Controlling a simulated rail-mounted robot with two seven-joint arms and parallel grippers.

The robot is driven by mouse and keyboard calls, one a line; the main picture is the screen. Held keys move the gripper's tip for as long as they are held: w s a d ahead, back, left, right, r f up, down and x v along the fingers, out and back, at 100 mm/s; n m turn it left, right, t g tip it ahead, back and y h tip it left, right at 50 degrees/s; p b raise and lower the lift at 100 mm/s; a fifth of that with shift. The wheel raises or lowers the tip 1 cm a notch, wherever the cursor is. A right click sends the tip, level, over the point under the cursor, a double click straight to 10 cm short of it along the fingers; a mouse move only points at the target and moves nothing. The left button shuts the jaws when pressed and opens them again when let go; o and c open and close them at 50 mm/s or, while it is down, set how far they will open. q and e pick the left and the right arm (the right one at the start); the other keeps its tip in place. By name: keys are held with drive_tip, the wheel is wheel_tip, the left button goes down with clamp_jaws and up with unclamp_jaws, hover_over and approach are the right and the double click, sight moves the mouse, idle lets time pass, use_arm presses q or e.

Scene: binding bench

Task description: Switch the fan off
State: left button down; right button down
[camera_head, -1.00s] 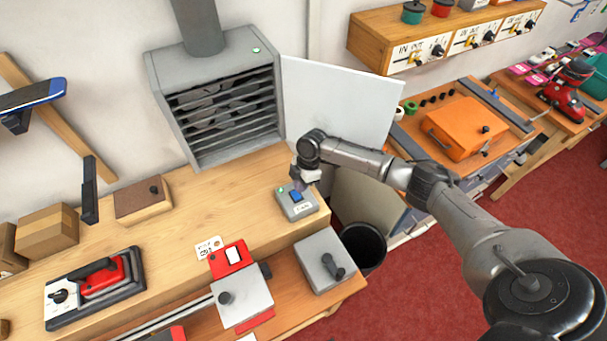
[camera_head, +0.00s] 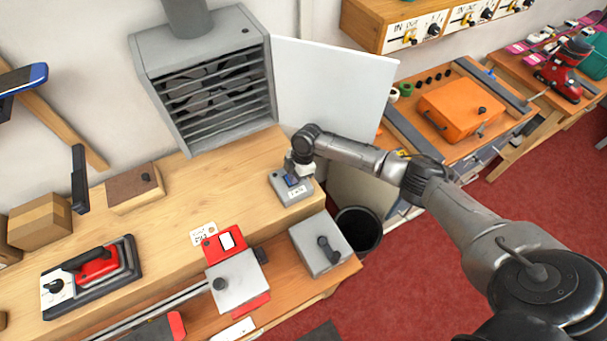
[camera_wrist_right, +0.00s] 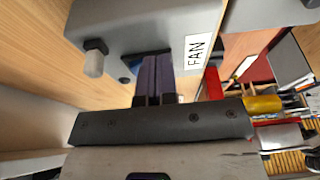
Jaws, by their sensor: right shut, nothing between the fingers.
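The fan switch box (camera_head: 288,193) is a small grey box with a blue rocker and a white label, at the right end of the wooden bench. The label reads FAN in the right wrist view (camera_wrist_right: 195,50). The lamp (camera_wrist_right: 93,62) on the box looks pale and unlit. My right gripper (camera_head: 293,177) is shut and empty, its fingertips down at the rocker and partly hiding it. The fan (camera_head: 220,100) sits behind slats in the grey hood; the hood's small lamp (camera_head: 245,31) is dark. My left gripper is not in view.
A white panel (camera_head: 335,90) stands behind the switch box. A grey box with a dark lever (camera_head: 320,245) and a red-and-grey device (camera_head: 240,280) are in front. A black bin (camera_head: 358,232) stands to the right. The bench left of the switch is mostly clear.

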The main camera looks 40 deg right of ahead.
drive_tip(key=shift+w+a, duration=0.1)
drive_tip(key=shift+w, duration=0.05)
drive_tip(key=shift+w, duration=0.1)
drive_tip(key=shift+w+b, duration=0.3)
drive_tip(key=shift+b, duration=0.15)
drive_tip(key=shift+w+d+r, duration=0.2)
drive_tip(key=shift+w, duration=0.1)
drive_tip(key=shift+r, duration=0.1)
drive_tip(key=shift+r, duration=0.15)
drive_tip(key=p+v, duration=0.7)
drive_tip(key=v, duration=0.2)
drive_tip(key=shift+d+r, duration=0.2)
drive_tip(key=shift+r, duration=0.05)
